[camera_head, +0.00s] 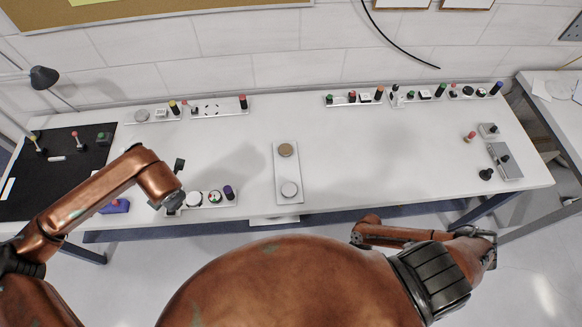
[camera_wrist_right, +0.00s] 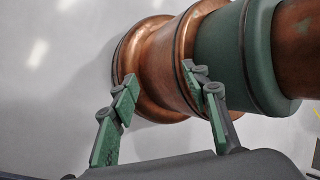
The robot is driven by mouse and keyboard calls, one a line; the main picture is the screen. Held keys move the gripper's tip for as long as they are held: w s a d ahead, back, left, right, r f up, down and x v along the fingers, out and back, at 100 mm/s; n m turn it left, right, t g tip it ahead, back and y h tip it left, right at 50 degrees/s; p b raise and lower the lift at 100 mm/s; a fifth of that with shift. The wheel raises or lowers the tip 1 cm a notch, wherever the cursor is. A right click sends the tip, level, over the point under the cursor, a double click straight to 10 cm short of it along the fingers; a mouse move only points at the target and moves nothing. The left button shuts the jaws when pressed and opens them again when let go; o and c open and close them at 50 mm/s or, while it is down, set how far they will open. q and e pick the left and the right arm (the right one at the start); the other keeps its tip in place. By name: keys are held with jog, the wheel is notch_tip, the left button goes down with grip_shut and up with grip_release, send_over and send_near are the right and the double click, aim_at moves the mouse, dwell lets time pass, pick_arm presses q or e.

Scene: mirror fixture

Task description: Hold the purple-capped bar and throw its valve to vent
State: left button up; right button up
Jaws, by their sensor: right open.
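A bar with a dark purple cap (camera_head: 228,192) lies at the near left edge of the white table. Its plate also carries a white disc (camera_head: 194,199) and a round red, green and white part (camera_head: 214,197). My left gripper (camera_head: 179,186) is at the left end of this bar, with its fingers apart; I cannot tell whether it touches the bar. The bar's left end is partly hidden by it. My right gripper (camera_wrist_right: 160,80) is open and empty in the right wrist view, away from the bar, with my own copper arm behind its fingers.
A plate with tan and white discs (camera_head: 287,172) lies mid-table. Red-capped (camera_head: 243,102), orange-capped (camera_head: 378,93) and blue-capped (camera_head: 495,88) bars line the back. A black mat (camera_head: 75,180) is at left, a grey box (camera_head: 505,160) at right. The table right of centre is clear.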

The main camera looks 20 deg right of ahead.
jog(key=s+a+r+n+g, duration=0.15)
jog(key=s+r+g, duration=0.25)
jog(key=s+r, duration=0.6)
jog(key=m+t+y, duration=0.9)
jog(key=m+y, duration=0.2)
jog(key=m, duration=0.7)
send_near(228, 191)
notch_tip(228, 191, up, 3)
jog(key=s+d, duration=0.1)
jog(key=s, duration=0.1)
jog(key=w+a+m+t+y, duration=0.2)
jog(key=a+m, duration=0.1)
jog(key=m, duration=0.5)
jog(key=f, duration=0.7)
jog(key=shift+w+a, duration=0.1)
jog(key=shift+a, duration=0.15)
jog(key=a, duration=0.5)
jog(key=shift+w+a, duration=0.1)
jog(key=shift+a, duration=1.15)
